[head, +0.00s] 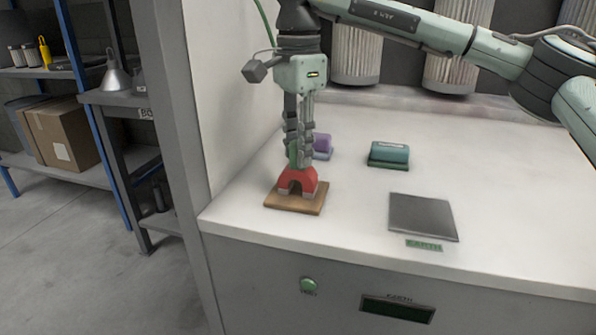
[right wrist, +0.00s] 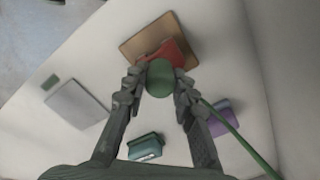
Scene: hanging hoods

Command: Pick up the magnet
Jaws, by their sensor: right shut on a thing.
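The magnet (head: 298,180) is a red horseshoe shape with pale tips, upright at the wooden board (head: 312,207). I cannot tell whether its tips touch the board. My right gripper (head: 301,158) points straight down over it with its fingers closed on the green top of the magnet. In the right wrist view the round green top (right wrist: 160,77) sits between the fingertips, and part of the red body (right wrist: 176,52) shows beyond it over the board (right wrist: 143,38). My left gripper is in neither view.
A teal block (head: 389,153) and a purple block (head: 321,146) stand behind on the white worktop. A grey plate (head: 422,216) with a green label lies to the right. A wall panel (head: 235,90) rises close on the left. The worktop's right side is clear.

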